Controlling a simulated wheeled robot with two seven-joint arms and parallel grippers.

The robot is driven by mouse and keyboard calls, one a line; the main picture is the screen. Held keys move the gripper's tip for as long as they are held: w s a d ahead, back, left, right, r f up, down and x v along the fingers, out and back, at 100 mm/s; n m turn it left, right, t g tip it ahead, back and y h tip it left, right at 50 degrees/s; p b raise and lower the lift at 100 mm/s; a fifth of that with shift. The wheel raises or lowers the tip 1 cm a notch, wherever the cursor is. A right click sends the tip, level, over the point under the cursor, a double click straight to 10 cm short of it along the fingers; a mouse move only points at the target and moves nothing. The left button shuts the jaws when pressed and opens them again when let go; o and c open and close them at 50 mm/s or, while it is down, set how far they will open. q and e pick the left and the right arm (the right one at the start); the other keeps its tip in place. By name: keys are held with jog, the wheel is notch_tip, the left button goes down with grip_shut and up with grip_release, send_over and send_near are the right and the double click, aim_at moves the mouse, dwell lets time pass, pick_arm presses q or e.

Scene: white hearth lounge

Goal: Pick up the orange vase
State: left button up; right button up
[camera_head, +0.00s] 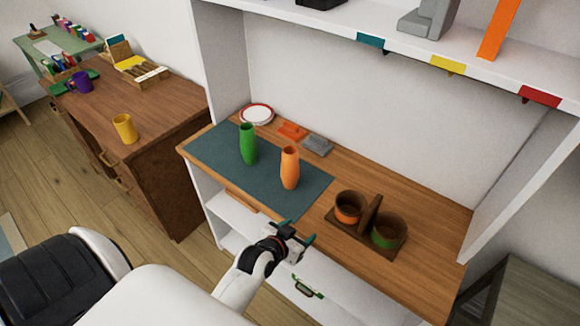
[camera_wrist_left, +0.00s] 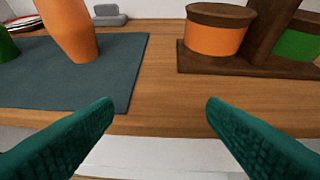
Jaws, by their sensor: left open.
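The orange vase (camera_head: 289,168) stands upright on a dark green mat (camera_head: 222,163) on the wooden shelf top. It also shows at the upper left in the left wrist view (camera_wrist_left: 68,28), with its top cut off. My left gripper (camera_head: 296,238) is open and empty at the shelf's front edge, in front of the vase and a little to its right. Its two green fingers (camera_wrist_left: 160,125) are spread in the left wrist view, with nothing between them. My right gripper is not in view.
A green vase (camera_head: 247,144) stands left of the orange one on the mat. A brown caddy with two pots (camera_head: 362,238) stands to the right. Small orange (camera_head: 292,130) and grey (camera_head: 317,145) items and a plate (camera_head: 257,115) lie behind. Bare wood separates mat and caddy.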

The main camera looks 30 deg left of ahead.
aim_at(292, 148)
pick_arm(q)
jog(key=w+a+r+n+t+y, duration=0.4)
jog(key=w+a+r+t+y, duration=0.2)
jog(key=a+r, duration=0.4)
jog(key=x, duration=0.2)
jog(key=b+x, duration=0.1)
jog(key=x, duration=0.1)
jog(key=b+x, duration=0.1)
jog(key=shift+w+d+r, duration=0.15)
jog(key=shift+w+d, duration=0.05)
jog(key=shift+w, duration=0.3)
jog(key=b+x, duration=0.3)
jog(key=x, duration=0.2)
jog(key=shift+w+a+f, duration=0.15)
jog(key=shift+w+f, duration=0.15)
jog(key=shift+s+r, duration=0.1)
jog(key=shift+c, duration=0.9)
grip_shut()
